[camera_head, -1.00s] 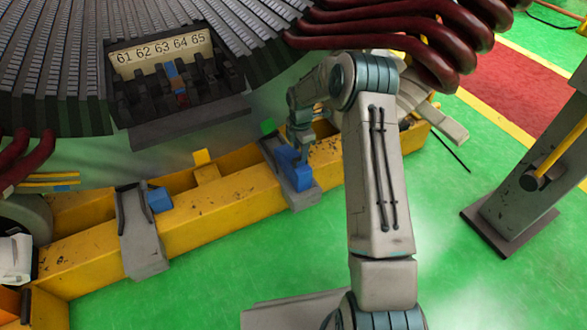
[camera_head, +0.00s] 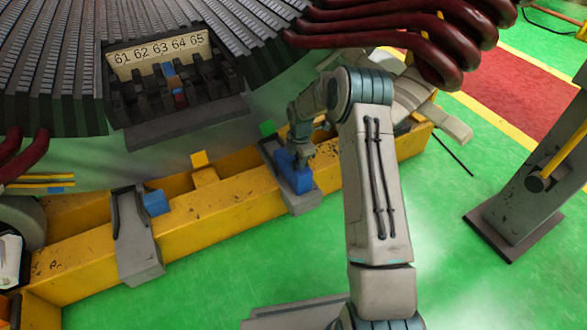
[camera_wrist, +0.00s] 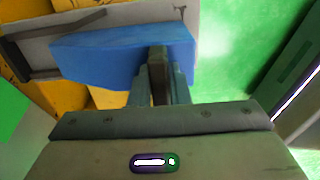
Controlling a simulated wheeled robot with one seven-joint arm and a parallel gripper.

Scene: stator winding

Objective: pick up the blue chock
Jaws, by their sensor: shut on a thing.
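A blue chock (camera_head: 294,172) sits at the grey bracket (camera_head: 303,200) on the yellow beam, right of the middle in the head view. It fills the upper middle of the wrist view as a long blue block (camera_wrist: 110,55). My gripper (camera_head: 303,148) comes down on it from above. In the wrist view my gripper (camera_wrist: 158,65) is shut on the chock near its right end. The fingertips are partly hidden. A second blue block (camera_head: 157,202) sits beside another grey bracket (camera_head: 138,240) farther left.
The yellow beam (camera_head: 225,208) runs across below the large stator, whose number strip (camera_head: 160,52) reads 61 to 65. Dark red cable loops (camera_head: 400,30) hang near my arm. A grey post (camera_head: 530,190) stands at right. Green floor (camera_head: 230,285) in front is clear.

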